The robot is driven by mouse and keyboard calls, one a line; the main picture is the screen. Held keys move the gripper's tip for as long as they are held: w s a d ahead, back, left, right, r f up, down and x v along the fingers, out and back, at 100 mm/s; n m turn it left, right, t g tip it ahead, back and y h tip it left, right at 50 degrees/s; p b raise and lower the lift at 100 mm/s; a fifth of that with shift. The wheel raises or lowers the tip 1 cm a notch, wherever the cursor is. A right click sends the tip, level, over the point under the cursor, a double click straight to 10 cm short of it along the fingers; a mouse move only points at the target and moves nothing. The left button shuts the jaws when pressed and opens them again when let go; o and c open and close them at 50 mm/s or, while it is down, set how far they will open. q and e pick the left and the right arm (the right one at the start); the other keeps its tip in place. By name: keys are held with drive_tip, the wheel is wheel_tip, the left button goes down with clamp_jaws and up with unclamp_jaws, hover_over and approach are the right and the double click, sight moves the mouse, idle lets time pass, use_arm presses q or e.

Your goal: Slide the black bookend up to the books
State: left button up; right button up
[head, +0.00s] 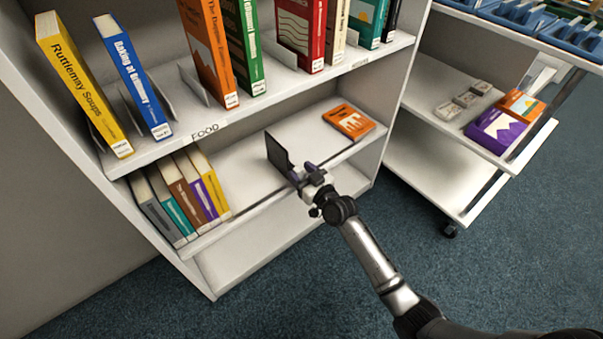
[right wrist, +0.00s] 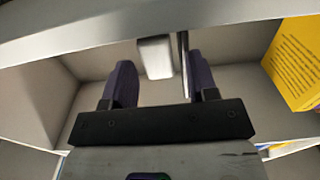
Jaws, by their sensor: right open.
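The black bookend (head: 280,156) stands upright on the lower shelf, to the right of the book row with a wide gap between. The books (head: 182,196) stand in a row at the shelf's left end, the nearest being yellow; a yellow book (right wrist: 295,65) shows at the right of the right wrist view. My right gripper (head: 304,174) is at the bookend's front edge. In the right wrist view, its purple fingers (right wrist: 162,85) are apart, and the bookend (right wrist: 184,65) shows as a thin dark plate between them, nearer the right finger. My left gripper is out of view.
An orange book (head: 349,121) lies flat on the same shelf to the right. The upper shelf (head: 200,127) with several books overhangs from above. The lower shelf between books and bookend is clear. A white cart (head: 440,165) stands to the right. A pale block (right wrist: 155,57) shows between the fingers.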

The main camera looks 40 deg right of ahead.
drive_tip(key=shift+c, duration=0.2)
clamp_jaws()
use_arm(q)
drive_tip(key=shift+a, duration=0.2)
